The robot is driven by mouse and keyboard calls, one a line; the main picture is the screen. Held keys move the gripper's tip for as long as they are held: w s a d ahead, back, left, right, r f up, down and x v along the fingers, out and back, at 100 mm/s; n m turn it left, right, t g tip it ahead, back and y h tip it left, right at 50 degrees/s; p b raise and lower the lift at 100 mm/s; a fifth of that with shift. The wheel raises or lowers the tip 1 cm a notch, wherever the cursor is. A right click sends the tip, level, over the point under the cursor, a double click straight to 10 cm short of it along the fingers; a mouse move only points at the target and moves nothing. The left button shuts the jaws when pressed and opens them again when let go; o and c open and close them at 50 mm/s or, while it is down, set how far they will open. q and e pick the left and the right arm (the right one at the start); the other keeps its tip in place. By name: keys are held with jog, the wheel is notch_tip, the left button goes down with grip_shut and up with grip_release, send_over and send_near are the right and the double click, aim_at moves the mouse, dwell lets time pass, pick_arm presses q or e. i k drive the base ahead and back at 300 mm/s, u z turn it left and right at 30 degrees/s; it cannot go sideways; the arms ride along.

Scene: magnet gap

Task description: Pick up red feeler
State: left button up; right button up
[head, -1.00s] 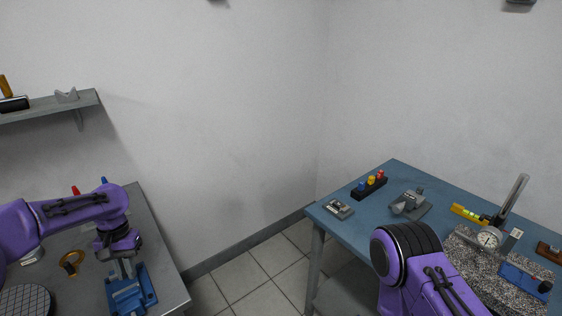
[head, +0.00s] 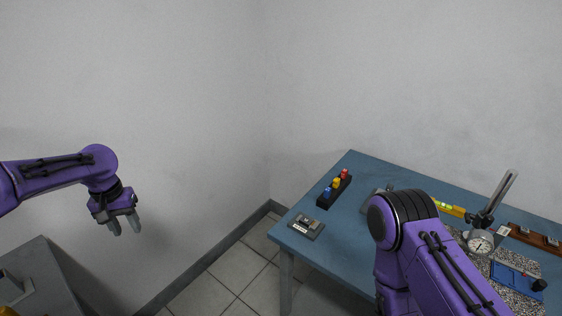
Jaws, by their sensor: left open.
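A black rack (head: 334,190) stands near the back left edge of the blue table (head: 365,250). It holds a blue piece (head: 327,192), a yellow piece (head: 337,183) and a red-topped piece (head: 344,174), which looks like the red feeler. My left gripper (head: 126,228) is open and empty, pointing down in the air at the left, well away from the rack. My right arm (head: 430,255) reaches over the table's front, and its gripper is out of view.
A small grey block (head: 306,226) lies at the table's left corner. A dial gauge (head: 480,241) on a stand, a yellow level (head: 449,208), a blue tool (head: 517,279) and a brown holder (head: 533,238) are at the right. A grey bench (head: 42,280) is at lower left.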

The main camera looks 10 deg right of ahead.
aim_at(344, 173)
jog(key=z, duration=0.9)
jog(key=i, duration=0.85)
jog(key=z, duration=0.85)
